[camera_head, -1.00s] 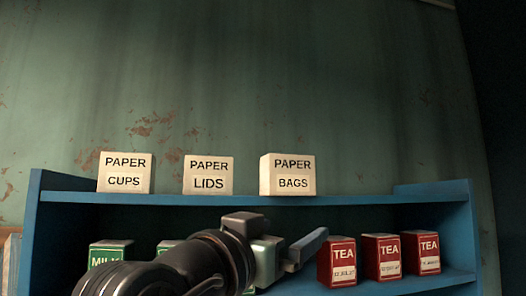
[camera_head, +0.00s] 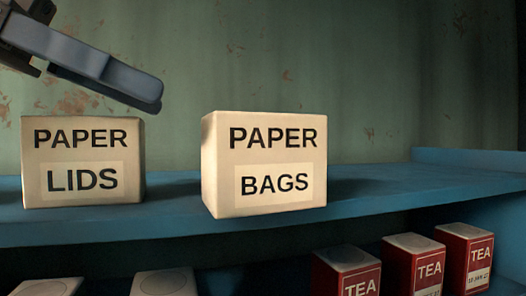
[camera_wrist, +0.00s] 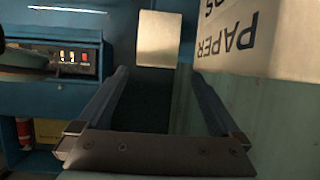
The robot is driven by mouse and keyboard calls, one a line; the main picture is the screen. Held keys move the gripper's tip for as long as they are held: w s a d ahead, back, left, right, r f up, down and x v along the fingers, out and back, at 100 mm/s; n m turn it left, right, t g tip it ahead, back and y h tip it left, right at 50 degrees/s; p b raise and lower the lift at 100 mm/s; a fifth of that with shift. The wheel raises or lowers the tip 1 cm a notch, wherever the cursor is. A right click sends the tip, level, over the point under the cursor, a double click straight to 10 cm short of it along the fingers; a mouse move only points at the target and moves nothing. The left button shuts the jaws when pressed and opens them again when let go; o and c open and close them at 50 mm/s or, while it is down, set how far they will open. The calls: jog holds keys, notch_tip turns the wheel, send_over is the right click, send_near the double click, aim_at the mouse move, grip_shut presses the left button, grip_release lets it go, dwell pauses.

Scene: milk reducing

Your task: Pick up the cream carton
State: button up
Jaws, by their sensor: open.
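No carton labelled cream can be made out in either current view. Two pale carton tops (camera_head: 165,284) show at the bottom left of the head view, below the blue shelf, with their labels cut off. My gripper (camera_wrist: 152,72) is open in the wrist view, its two fingers well apart with nothing held between them. In the head view one dark finger shows at the upper left, above the paper lids box (camera_head: 82,160).
A paper bags box (camera_head: 265,165) stands on the upper blue shelf (camera_head: 375,200). Several red tea boxes (camera_head: 467,258) stand below at right. The wrist view shows a pale box (camera_wrist: 158,40) beyond the fingers and a dark panel with buttons (camera_wrist: 65,60) at left.

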aim_at(206, 118)
jog(key=x, duration=0.6)
jog(key=shift+s+d+r, duration=0.1)
jog(key=shift+s+d, duration=0.05)
jog(key=shift+d, duration=0.25)
jog(key=shift+x, duration=3.05)
jog(key=shift+r, duration=0.25)
jog(key=c, duration=1.4)
